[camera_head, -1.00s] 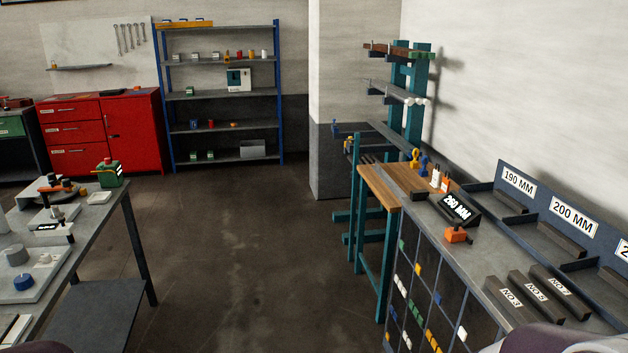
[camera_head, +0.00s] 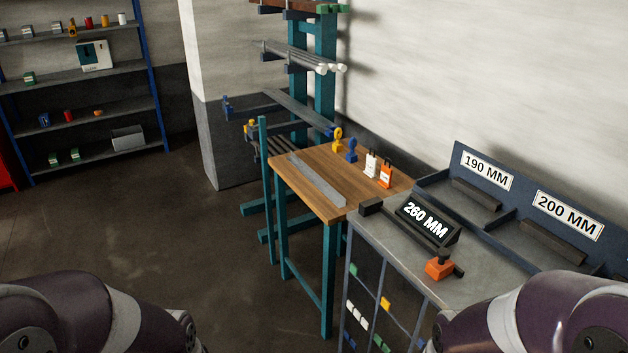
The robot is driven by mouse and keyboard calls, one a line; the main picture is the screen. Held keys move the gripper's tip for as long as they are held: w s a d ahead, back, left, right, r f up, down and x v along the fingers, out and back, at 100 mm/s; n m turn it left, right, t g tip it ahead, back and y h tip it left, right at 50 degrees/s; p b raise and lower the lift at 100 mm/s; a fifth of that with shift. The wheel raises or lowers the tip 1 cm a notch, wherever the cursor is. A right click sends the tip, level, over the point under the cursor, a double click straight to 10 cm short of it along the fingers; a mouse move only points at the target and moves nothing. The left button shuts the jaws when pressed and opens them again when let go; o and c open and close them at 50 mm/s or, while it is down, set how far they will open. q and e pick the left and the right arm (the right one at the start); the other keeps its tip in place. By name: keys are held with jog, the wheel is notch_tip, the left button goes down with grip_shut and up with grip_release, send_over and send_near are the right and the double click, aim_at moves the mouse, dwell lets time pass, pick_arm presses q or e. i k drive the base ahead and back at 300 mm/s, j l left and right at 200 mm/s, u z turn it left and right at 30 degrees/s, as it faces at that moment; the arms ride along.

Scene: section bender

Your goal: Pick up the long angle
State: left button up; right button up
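A grey metal angle (camera_head: 317,181) lies along the left part of a small wooden-topped table (camera_head: 364,182). A longer grey bar (camera_head: 298,108) rests on a low arm of the teal rack (camera_head: 325,75) behind it, and more bars lie higher and lower on that rack. I cannot tell from the picture which of these is the long angle. Parts of both my arms show at the bottom corners, but neither gripper is in view.
A grey bench (camera_head: 392,255) with a "260 MM" display (camera_head: 428,219) and an orange-based tool (camera_head: 440,266) stands at right. Labelled bins (camera_head: 485,175) line its back. A blue-framed shelf (camera_head: 80,105) stands far left. A pillar (camera_head: 215,140) stands left of the rack. The floor at left is clear.

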aim_at(335, 198)
jog(key=z, duration=0.55)
jog(key=i+j+z, duration=0.2)
jog(key=z, duration=0.25)
jog(key=i+j+z, duration=0.15)
jog(key=z, duration=0.3)
jog(key=j+z, duration=0.45)
jog(key=i+j+z, duration=0.1)
jog(key=j+z, duration=0.2)
jog(key=z, duration=0.15)
jog(key=j+z, duration=0.1)
jog(key=j, duration=1)
jog(key=j+z, duration=0.15)
jog(key=j, duration=0.4)
jog(key=k+j+z, duration=0.1)
jog(key=j, duration=0.45)
jog(key=j+z, duration=0.1)
jog(key=j, duration=0.45)
jog(key=k+j, duration=0.15)
jog(key=j, duration=0.35)
jog(key=k+j+z, duration=0.15)
jog(key=j, duration=0.4)
jog(key=j+z, duration=0.1)
jog(key=j, duration=0.45)
